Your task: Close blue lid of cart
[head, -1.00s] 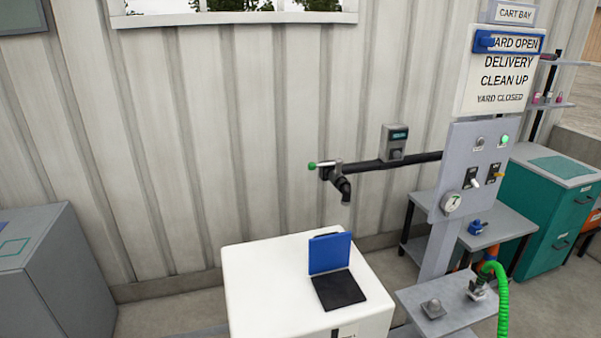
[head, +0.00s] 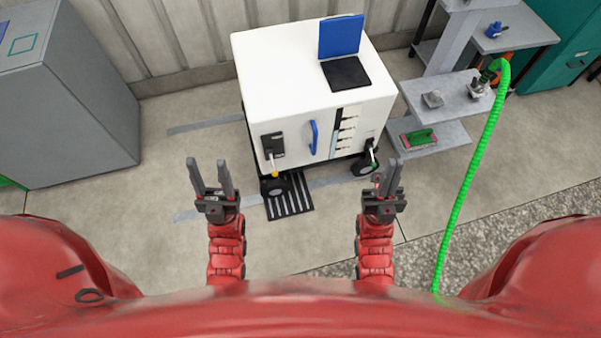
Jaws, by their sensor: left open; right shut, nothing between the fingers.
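The white cart (head: 285,75) stands on wheels in the upper middle of the head view. Its blue lid (head: 341,36) stands upright at the back of a black square opening (head: 346,73) on the cart's top, so the lid is open. My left gripper (head: 209,164) is open and empty, in front of the cart and left of its front left wheel. My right gripper (head: 391,174) is shut and empty, in front of the cart's right side. Both grippers are apart from the cart and the lid.
A blue handle (head: 313,137) is on the cart's front. A grey cabinet (head: 70,95) stands at the left. A grey shelf stand (head: 450,100) with fittings and a green hose (head: 465,185) are at the right. Floor in front of the cart is mostly clear.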

